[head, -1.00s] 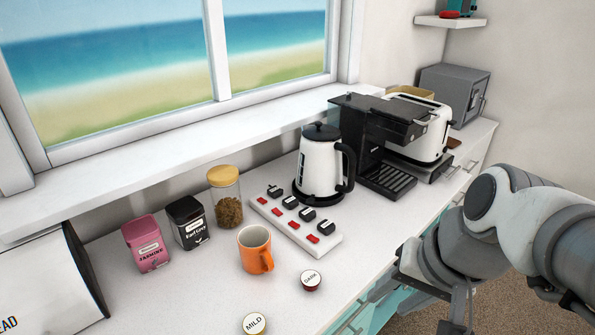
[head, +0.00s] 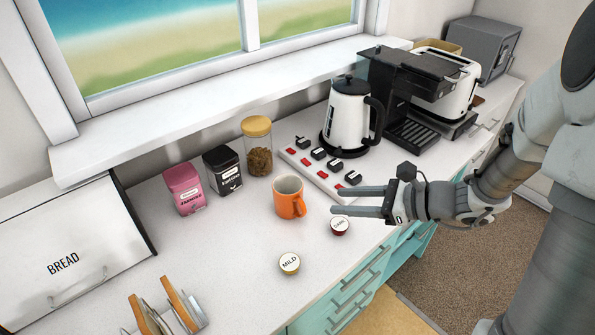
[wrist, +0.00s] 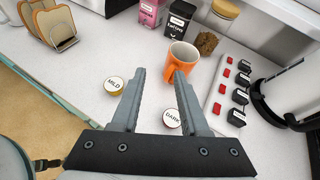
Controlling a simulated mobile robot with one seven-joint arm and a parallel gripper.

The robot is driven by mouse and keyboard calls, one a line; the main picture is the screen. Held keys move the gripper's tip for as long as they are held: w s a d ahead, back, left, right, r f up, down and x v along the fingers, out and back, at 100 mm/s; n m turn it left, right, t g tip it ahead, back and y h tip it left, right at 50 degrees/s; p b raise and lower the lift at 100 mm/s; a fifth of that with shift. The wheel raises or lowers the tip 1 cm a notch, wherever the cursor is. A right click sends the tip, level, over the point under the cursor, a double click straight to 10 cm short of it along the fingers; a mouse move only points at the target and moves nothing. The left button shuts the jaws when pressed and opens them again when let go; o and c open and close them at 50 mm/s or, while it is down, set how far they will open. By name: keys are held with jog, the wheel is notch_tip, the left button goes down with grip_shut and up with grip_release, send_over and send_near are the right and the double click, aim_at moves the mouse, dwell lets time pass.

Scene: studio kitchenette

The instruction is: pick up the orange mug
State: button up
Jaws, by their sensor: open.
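The orange mug (head: 289,199) stands upright on the white counter, with a pale inside and its handle toward the counter's front edge. In the wrist view the mug (wrist: 181,62) is ahead of the fingertips, near the middle. My gripper (head: 334,200) is open and empty, to the right of the mug and pointing at it, apart from it.
A power strip (head: 312,174), kettle (head: 347,120), glass jar (head: 257,148), black tin (head: 223,172) and pink tin (head: 185,188) stand behind the mug.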

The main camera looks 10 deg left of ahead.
jog(key=w+m+t, duration=0.1)
jog(key=m, duration=0.1)
send_near(285, 195)
jog(key=x, duration=0.5)
jog(key=shift+w+r, duration=0.15)
jog(key=shift+r, duration=0.05)
jog(key=p+x, duration=0.1)
jog(key=x, duration=0.4)
grip_shut()
jog(key=shift+f, duration=0.1)
dwell(1.1)
